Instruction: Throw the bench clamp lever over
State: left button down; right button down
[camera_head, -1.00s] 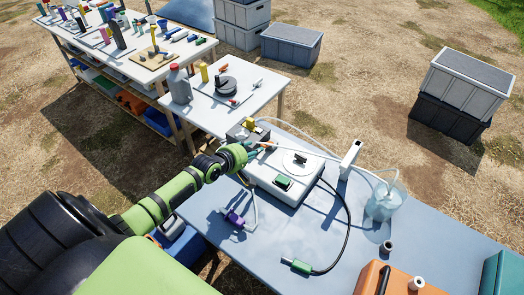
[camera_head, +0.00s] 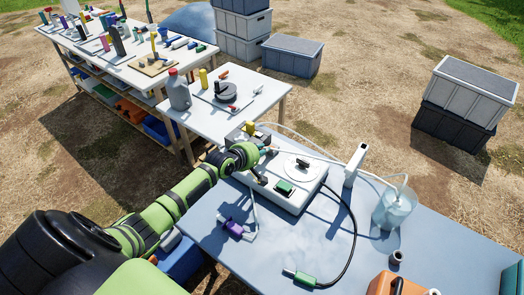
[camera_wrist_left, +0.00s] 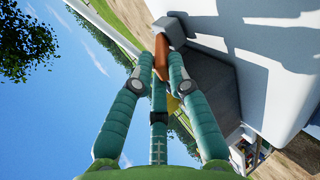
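The orange lever (camera_wrist_left: 160,58) shows in the left wrist view, sticking out beside a grey block (camera_wrist_left: 212,82) at the edge of a white surface. In the head view, my left gripper (camera_head: 264,152) is at the far left corner of the white instrument box (camera_head: 312,172), beside the grey clamp body (camera_head: 236,134). There the lever is mostly hidden by the gripper. My right gripper is in neither view.
The blue-grey bench (camera_head: 340,240) carries a purple fitting (camera_head: 234,228), a black cable with a green connector (camera_head: 302,278), a white upright post (camera_head: 355,165) and a clear beaker (camera_head: 393,208). A tube runs above the box. A smaller table (camera_head: 262,100) stands behind.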

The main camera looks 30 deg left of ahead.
pick_arm(q)
jog(key=shift+w+r+g+p, duration=0.4)
jog(key=shift+r+p, duration=0.2)
jog(key=shift+p, duration=0.3)
jog(key=shift+w+r+g+p, duration=0.35)
jog(key=shift+r+p, duration=0.25)
jog(key=shift+p, duration=0.25)
jog(key=shift+w+d+r, duration=0.1)
jog(key=shift+w+r, duration=0.15)
jog(key=shift+w, duration=0.1)
jog(key=c, duration=2)
grip_release()
jog(key=shift+w+g+p, duration=0.25)
jog(key=shift+g+p, duration=0.1)
jog(key=shift+w+f, duration=0.1)
